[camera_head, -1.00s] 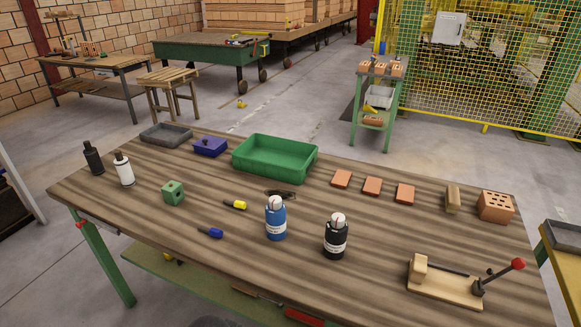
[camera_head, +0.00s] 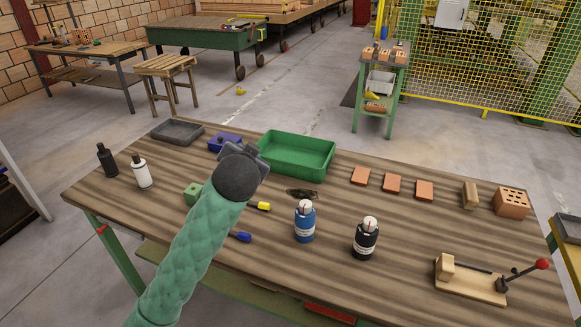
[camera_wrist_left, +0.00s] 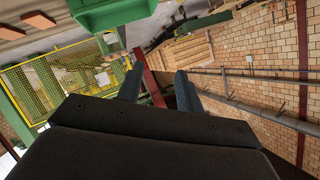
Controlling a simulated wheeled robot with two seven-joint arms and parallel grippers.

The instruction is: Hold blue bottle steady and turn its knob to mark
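The blue bottle (camera_head: 304,228) stands upright on the wooden table, with a white label band and a pale knob (camera_head: 305,206) on top. A red line shows on the knob; its setting is too small to read. A similar black bottle (camera_head: 366,241) stands to its right. My left gripper (camera_head: 255,152) is raised above the table, left of and farther back than the blue bottle, and apart from it. In the left wrist view my left gripper's two fingers (camera_wrist_left: 158,88) are spread with nothing between them. My right gripper is not in view.
A green bin (camera_head: 297,166), a blue box (camera_head: 222,141) and a grey tray (camera_head: 177,132) stand along the back. A wooden lever fixture (camera_head: 468,280) is at right.

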